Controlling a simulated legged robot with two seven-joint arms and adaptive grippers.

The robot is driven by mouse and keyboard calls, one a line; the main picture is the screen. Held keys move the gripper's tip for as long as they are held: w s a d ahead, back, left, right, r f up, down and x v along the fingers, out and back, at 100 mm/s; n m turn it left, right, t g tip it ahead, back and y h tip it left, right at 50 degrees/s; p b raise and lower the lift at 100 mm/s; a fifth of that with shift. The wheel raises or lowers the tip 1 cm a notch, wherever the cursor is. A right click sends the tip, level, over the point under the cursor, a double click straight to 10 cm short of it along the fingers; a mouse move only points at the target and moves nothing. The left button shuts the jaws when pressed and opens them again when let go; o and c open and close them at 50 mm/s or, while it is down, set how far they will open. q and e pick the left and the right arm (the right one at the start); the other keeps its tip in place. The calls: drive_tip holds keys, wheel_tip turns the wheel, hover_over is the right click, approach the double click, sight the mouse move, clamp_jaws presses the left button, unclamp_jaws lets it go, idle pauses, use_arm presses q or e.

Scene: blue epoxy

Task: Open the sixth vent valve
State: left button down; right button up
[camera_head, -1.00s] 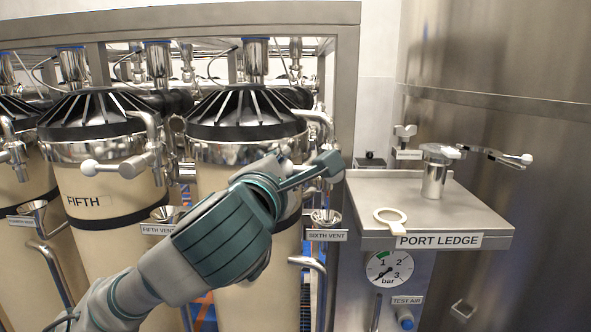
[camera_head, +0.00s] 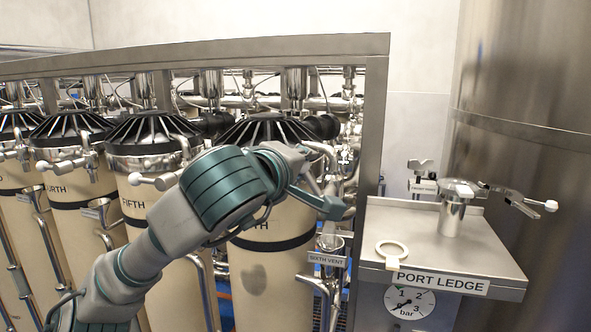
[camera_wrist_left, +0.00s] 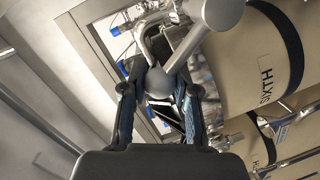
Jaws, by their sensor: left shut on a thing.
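The sixth tan column (camera_head: 265,275) has a black ribbed lid, and a "SIXTH VENT" label (camera_head: 327,260) hangs beside it under a small funnel (camera_head: 330,242). My left gripper (camera_head: 333,204) is at the right side of this column, above the funnel, and covers most of the valve in the head view. In the left wrist view my left gripper (camera_wrist_left: 160,92) has its two fingers on either side of the rounded grey end of the sixth vent valve handle (camera_wrist_left: 160,80). The fingers are shut on it. My right gripper is not in view.
The fifth column (camera_head: 135,230) and others stand to the left with their own vent valves. A steel port ledge (camera_head: 480,262) with a white ring (camera_head: 392,250) and a metal cylinder clamp (camera_head: 453,215) is at right.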

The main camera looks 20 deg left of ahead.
sight(322, 192)
use_arm(q)
drive_tip(key=shift+d+m, duration=0.35)
drive_tip(key=shift+m, duration=0.15)
drive_tip(key=shift+d+r+m, duration=0.1)
drive_tip(key=shift+d+m, duration=0.15)
drive_tip(key=shift+m, duration=0.05)
drive_tip(key=shift+d+r+m+y, duration=0.1)
drive_tip(key=shift+d+m+y, duration=0.3)
drive_tip(key=shift+d+m, duration=0.25)
drive_tip(key=shift+d+m+g+y, duration=0.3)
drive_tip(key=shift+d+m, duration=0.3)
drive_tip(key=shift+m, duration=0.25)
drive_tip(key=shift+w+d+m, duration=0.1)
drive_tip(key=shift+d+m, duration=0.3)
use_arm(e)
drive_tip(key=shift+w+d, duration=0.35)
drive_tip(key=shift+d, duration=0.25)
use_arm(q)
drive_tip(key=shift+f, duration=0.2)
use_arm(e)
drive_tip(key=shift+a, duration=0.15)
use_arm(q)
drive_tip(key=c, duration=0.8)
unclamp_jaws()
drive_tip(key=shift+r, duration=0.1)
drive_tip(key=shift+c, duration=0.2)
drive_tip(key=shift+r, duration=0.15)
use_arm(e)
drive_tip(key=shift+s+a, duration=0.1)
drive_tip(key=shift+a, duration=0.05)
